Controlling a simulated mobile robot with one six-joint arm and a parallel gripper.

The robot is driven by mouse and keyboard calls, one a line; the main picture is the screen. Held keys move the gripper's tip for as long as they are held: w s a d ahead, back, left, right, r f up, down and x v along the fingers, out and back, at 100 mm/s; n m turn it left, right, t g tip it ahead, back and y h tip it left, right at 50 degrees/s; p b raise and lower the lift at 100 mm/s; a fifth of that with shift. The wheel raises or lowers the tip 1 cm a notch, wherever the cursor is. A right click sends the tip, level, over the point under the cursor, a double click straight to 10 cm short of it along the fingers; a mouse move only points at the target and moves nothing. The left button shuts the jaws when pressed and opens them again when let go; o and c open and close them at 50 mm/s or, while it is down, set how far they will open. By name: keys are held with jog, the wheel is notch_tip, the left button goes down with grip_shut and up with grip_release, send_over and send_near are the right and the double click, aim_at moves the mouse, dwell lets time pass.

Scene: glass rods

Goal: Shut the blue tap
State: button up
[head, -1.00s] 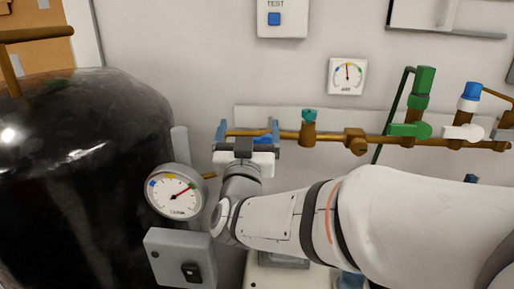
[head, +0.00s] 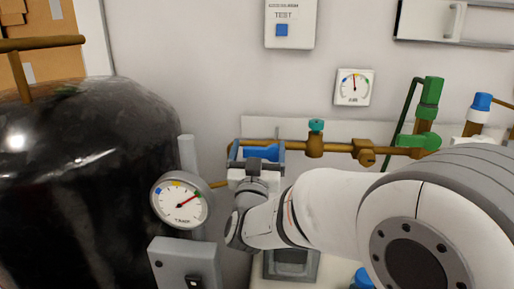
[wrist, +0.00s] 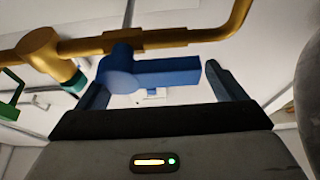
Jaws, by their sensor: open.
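The blue tap (head: 262,153) sits on the brown pipe on the wall in the head view. In the wrist view, the blue tap (wrist: 150,72) has a round hub at left and a lever pointing right, roughly along the pipe. My gripper (head: 258,149) is open, with one finger on each side of the tap. In the wrist view, my gripper (wrist: 157,72) has its left finger beside the hub, partly behind it, and its right finger just beyond the lever's end. I cannot tell whether either finger touches the tap.
The brown pipe (head: 338,148) carries a teal-topped valve (head: 316,134), a green tap (head: 425,140) and a blue-capped valve (head: 481,102) to the right. A dial gauge (head: 181,201) and black tank (head: 85,170) stand left. A grey box (head: 184,262) is below.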

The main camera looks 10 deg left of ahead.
jog(key=shift+w+r, duration=0.15)
jog(key=shift+w, duration=0.15)
jog(key=shift+c, duration=0.4)
